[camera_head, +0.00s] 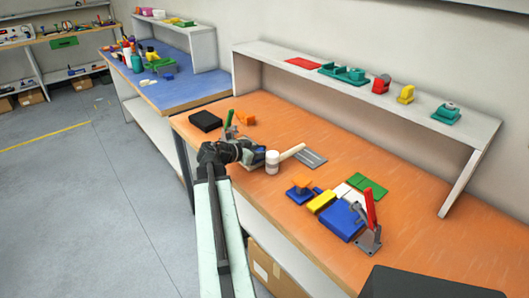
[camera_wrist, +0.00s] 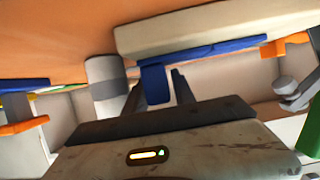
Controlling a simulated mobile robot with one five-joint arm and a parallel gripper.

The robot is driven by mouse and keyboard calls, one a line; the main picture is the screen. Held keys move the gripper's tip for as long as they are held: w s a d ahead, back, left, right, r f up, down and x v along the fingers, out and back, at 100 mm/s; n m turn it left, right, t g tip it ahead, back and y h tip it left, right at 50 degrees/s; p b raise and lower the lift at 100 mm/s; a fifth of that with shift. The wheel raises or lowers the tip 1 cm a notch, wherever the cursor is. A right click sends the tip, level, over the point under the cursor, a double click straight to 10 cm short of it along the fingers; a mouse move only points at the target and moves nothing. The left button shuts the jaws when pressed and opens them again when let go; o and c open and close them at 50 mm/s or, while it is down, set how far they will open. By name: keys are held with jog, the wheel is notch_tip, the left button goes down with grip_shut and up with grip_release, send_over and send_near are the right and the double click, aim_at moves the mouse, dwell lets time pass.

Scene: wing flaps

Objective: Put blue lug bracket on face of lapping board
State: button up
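In the wrist view, a blue lug bracket (camera_wrist: 225,46) shows as a long flat strip with a short lug (camera_wrist: 154,84) standing out from it. The strip lies along a pale beige board (camera_wrist: 190,30), which looks like the lapping board; I cannot tell whether they touch along the full length. My gripper (camera_wrist: 158,84) has its two dark fingers on either side of the lug and appears shut on it. In the head view, my gripper (camera_head: 248,152) is over the left part of the orange bench and hides most of the bracket and board.
A white and grey cylinder (camera_head: 272,162) stands close to the right of my gripper, also in the wrist view (camera_wrist: 106,80). A black box (camera_head: 206,121) and green-handled clamp (camera_head: 229,120) stand behind. Blue blocks (camera_head: 342,220) and a red-handled clamp (camera_head: 371,225) are farther right.

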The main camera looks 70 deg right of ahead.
jog(key=shift+r, duration=0.1)
jog(key=shift+w+a+r+p, duration=0.1)
jog(key=shift+r+p, duration=0.15)
jog(key=shift+p, duration=0.05)
jog(key=p+v, duration=0.4)
jog(key=v, duration=0.6)
jog(key=shift+w+a+r, duration=0.15)
jog(key=shift+a, duration=0.1)
jog(key=shift+w+a, duration=0.25)
jog(key=shift+a, duration=0.15)
